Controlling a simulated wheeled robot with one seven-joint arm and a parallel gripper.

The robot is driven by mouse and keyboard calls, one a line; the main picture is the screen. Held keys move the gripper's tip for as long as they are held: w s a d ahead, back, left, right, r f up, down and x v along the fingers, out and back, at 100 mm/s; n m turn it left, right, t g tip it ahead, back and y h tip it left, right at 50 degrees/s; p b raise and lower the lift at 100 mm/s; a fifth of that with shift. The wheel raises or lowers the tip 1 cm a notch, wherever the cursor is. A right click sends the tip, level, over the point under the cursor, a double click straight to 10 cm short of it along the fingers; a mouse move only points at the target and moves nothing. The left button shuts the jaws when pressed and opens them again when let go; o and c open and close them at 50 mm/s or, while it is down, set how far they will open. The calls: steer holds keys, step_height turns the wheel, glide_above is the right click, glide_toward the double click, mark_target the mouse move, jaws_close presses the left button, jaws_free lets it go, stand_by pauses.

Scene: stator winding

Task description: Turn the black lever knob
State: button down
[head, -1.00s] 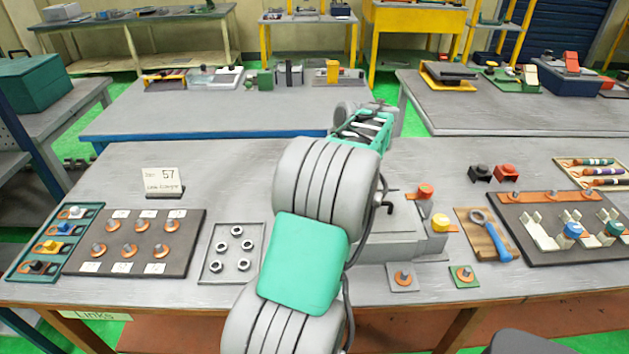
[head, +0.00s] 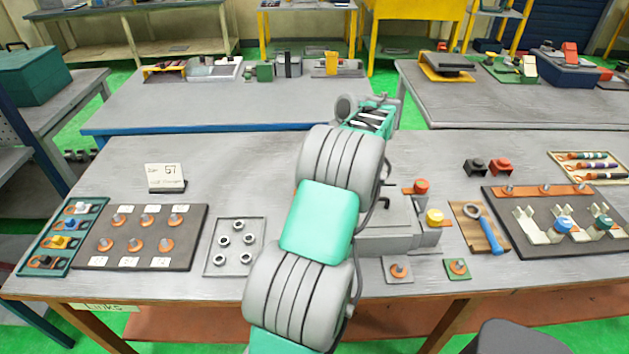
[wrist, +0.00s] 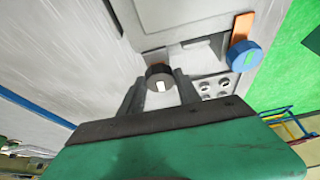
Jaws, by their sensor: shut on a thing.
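The black lever knob (wrist: 159,73) is a short round knob with a white mark, on an orange lever, in the wrist view. My gripper (wrist: 160,85) has its two grey fingers on either side of this knob and is shut on it. The knob sits against a grey machine housing (wrist: 183,16). In the head view my arm and the machine hide the black knob and my fingertips. The grey machine (head: 395,240) stands on the table behind my arm.
A blue knob (wrist: 244,56) on an orange lever is to the right of the black one.

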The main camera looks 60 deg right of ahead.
steer(key=shift+a+f, duration=0.2)
steer(key=shift+f, duration=0.15)
steer(key=c, duration=1.3)
jaws_free()
steer(key=o, duration=0.5)
steer(key=shift+d+r, duration=0.1)
steer(key=shift+r, duration=0.05)
steer(key=shift+c, duration=0.2)
steer(key=p+v, duration=0.3)
steer(key=v, duration=0.5)
steer(key=shift+p, duration=0.3)
